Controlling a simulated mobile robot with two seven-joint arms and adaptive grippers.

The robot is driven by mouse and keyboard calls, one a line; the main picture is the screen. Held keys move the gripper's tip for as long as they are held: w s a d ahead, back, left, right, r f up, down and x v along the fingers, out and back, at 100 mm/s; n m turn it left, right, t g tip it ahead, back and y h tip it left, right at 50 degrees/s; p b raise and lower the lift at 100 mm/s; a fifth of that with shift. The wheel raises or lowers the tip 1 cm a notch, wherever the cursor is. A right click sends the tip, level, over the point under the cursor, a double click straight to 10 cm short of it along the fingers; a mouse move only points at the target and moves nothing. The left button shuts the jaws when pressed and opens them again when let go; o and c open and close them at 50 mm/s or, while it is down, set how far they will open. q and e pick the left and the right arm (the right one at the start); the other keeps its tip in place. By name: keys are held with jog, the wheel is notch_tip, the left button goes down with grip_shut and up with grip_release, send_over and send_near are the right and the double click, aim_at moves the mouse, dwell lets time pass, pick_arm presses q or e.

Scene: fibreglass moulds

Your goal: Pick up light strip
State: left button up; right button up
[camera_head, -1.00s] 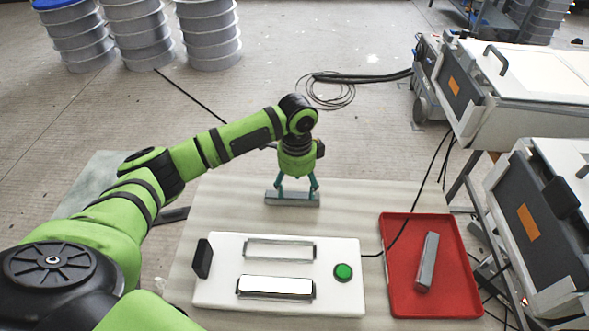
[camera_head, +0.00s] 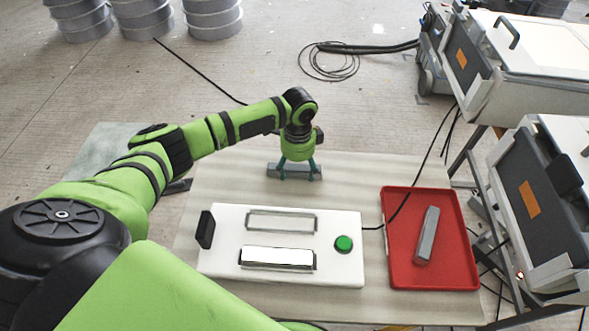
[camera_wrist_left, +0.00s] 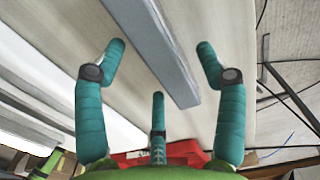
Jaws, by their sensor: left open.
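A grey light strip (camera_head: 294,171) lies on the pale table near its far edge. It also shows as a long grey bar (camera_wrist_left: 155,50) in the left wrist view, running diagonally between my fingers. My left gripper (camera_head: 297,176) is open over this strip, with its teal fingers on either side of it. In the wrist view, my left gripper (camera_wrist_left: 160,48) has its fingers spread wide, apart from the bar. A second grey strip (camera_head: 427,235) lies in the red tray (camera_head: 462,265) at the right. My right gripper is not in view.
A white panel (camera_head: 225,240) with a green button (camera_head: 344,244) stands on the table. Its front slot holds a bright white strip (camera_head: 277,257); its rear slot (camera_head: 282,222) looks empty. A black cable (camera_head: 415,180) crosses near the tray. Grey machines (camera_head: 520,200) stand at the right.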

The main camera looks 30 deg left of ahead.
pick_arm(q)
jog(key=c, duration=1.3)
jog(key=shift+r, duration=0.1)
